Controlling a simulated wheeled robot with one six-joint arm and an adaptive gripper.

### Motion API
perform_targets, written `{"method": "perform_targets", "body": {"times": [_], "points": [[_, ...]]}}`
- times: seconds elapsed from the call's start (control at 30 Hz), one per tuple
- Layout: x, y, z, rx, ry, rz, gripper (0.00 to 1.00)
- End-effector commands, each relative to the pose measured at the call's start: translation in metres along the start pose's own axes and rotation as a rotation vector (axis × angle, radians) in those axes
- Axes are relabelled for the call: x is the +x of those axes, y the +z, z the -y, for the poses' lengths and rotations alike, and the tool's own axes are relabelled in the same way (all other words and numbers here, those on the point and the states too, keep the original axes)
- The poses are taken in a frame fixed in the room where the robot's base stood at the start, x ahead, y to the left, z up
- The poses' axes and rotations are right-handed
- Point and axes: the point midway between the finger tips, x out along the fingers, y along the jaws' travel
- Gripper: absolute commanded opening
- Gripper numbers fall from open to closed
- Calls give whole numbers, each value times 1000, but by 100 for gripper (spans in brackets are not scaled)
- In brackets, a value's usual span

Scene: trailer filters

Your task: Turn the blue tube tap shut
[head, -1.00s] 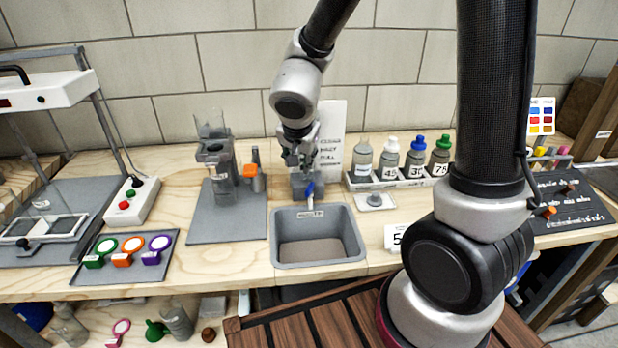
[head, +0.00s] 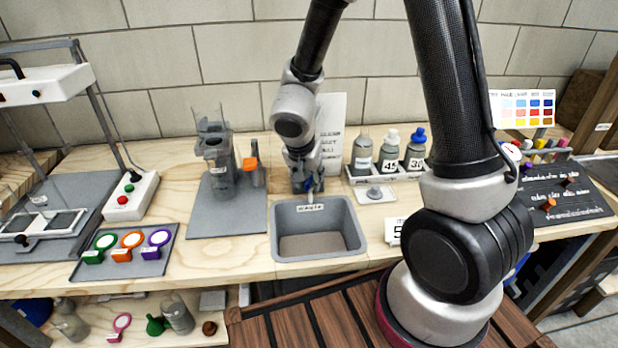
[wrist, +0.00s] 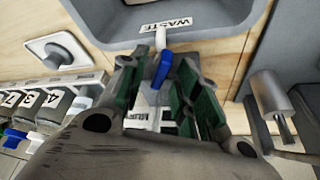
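The tap's blue lever (wrist: 162,70) stands beside a pale spout just behind the sink edge, in the wrist view. My gripper (wrist: 157,78) is open, with one green-padded finger on each side of the lever. Gaps show between the lever and both fingers, and I see no clear contact. In the head view my gripper (head: 304,184) points down behind the sink and covers most of the tap; only a little blue (head: 309,187) shows.
The grey sink (head: 362,236), labelled WASTE, lies just in front of the tap. A rack of capped bottles (head: 390,176) is to its right. A grey stand with a clear vessel (head: 222,180) is to its left. A white sign (head: 330,125) stands close behind.

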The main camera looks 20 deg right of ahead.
Motion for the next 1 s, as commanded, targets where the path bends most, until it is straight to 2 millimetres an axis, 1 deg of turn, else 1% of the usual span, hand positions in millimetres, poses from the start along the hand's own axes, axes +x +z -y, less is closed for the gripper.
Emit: {"method": "perform_targets", "body": {"times": [0.07, 0.1, 0.17, 0.2, 0.27, 0.67, 0.87, 1.0], "points": [[0, 0, 0, 0, 0, 0, 32], [0, 0, 0, 0, 0, 0, 28], [0, 0, 0, 0, 0, 0, 18], [0, 0, 0, 0, 0, 0, 10], [0, 0, 0, 0, 0, 0, 0], [0, 0, 1, 32, 12, 1, 0], [0, 1, 1, 127, 53, 1, 0], [0, 0, 2, 229, 95, 1, 0]]}}
